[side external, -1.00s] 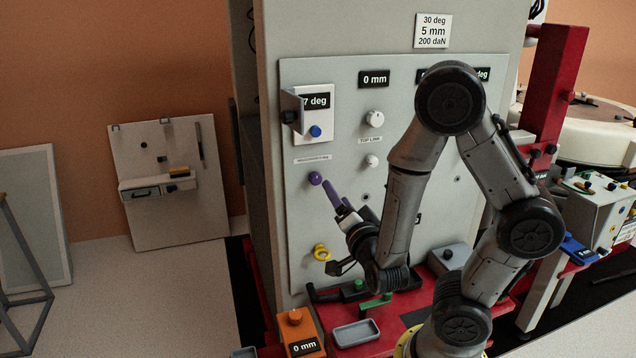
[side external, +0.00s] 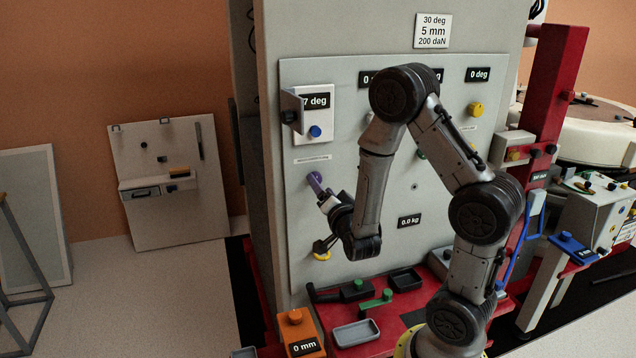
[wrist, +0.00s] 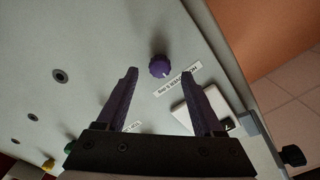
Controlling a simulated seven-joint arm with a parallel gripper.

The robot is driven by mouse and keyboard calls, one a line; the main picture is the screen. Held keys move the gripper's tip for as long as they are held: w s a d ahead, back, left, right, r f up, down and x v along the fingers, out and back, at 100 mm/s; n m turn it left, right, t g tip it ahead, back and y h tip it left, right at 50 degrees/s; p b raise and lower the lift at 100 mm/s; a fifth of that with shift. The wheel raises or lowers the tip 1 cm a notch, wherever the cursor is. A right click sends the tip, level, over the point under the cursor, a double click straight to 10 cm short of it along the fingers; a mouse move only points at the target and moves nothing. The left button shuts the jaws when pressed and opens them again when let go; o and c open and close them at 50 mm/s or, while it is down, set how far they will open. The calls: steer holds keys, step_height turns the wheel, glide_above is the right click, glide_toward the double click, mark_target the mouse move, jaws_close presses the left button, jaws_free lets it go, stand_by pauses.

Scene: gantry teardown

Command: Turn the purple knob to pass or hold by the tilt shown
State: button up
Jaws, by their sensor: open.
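The purple knob (wrist: 160,66) shows in the wrist view on the grey panel, with a small pale mark at its rim. A white label (wrist: 178,81) with small text sits beside it. My gripper (wrist: 160,82) is open, its dark purple fingers on either side of the knob's line; the knob shows just past the fingertips. I cannot tell whether they touch it. In the side view my gripper (side external: 319,187) points at the panel and covers most of the knob. The tilt readout (side external: 317,101) ends in "7 deg"; a bracket partly hides its start.
A blue button (side external: 315,131) sits under the readout, with a grey bracket (side external: 291,106) sticking out beside it. A sign (side external: 432,31) reads 30 deg, 5 mm, 200 daN. An orange box (side external: 301,330) stands at the panel's foot.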

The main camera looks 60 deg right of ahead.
steer(key=shift+x, duration=1.75)
jaws_close()
